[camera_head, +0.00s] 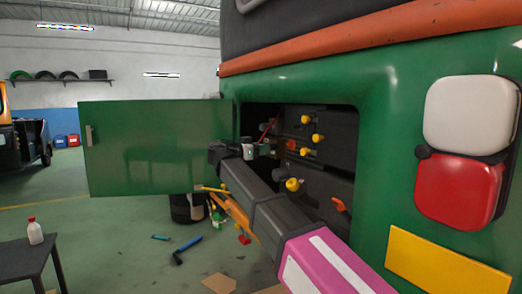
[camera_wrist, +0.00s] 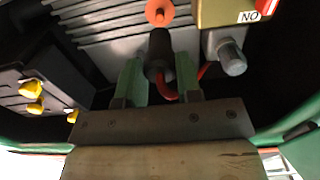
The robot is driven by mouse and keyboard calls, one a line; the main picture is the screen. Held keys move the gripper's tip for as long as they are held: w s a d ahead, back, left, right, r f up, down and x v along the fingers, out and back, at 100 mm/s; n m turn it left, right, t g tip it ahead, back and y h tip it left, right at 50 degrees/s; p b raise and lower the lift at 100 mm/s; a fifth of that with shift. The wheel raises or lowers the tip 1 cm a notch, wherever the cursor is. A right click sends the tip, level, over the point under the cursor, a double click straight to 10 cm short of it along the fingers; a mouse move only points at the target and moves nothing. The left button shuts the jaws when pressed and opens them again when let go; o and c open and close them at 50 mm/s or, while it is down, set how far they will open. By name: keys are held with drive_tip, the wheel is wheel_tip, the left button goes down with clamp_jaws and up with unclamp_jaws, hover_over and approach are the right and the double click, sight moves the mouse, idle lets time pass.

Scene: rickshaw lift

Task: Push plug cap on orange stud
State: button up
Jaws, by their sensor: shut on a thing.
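The plug cap (camera_wrist: 159,48) is a black cylinder with a red-orange lead at its lower end. My gripper (camera_wrist: 160,72) holds it between two green fingers in the wrist view. The orange stud (camera_wrist: 160,12) is a round orange disc with a darker centre, directly above the cap's far end in that view. The cap's end and the stud's lower edge lie very close; I cannot tell whether they touch. In the head view my gripper (camera_head: 262,149) reaches into the open bay, and the orange stud (camera_head: 291,144) shows just right of it. The cap is not clear there.
A grey ribbed block fills the bay behind the cap. A grey cylinder (camera_wrist: 232,57) sits to its right, below a box marked NO (camera_wrist: 222,12). Yellow knobs (camera_wrist: 31,89) are at left. The green hatch door (camera_head: 155,150) stands open at left.

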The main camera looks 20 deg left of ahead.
sight(276, 146)
drive_tip(key=shift+x, duration=3.5)
idle(2.6)
drive_tip(key=o, duration=0.9)
drive_tip(key=shift+c, duration=0.4)
drive_tip(key=v, duration=0.8)
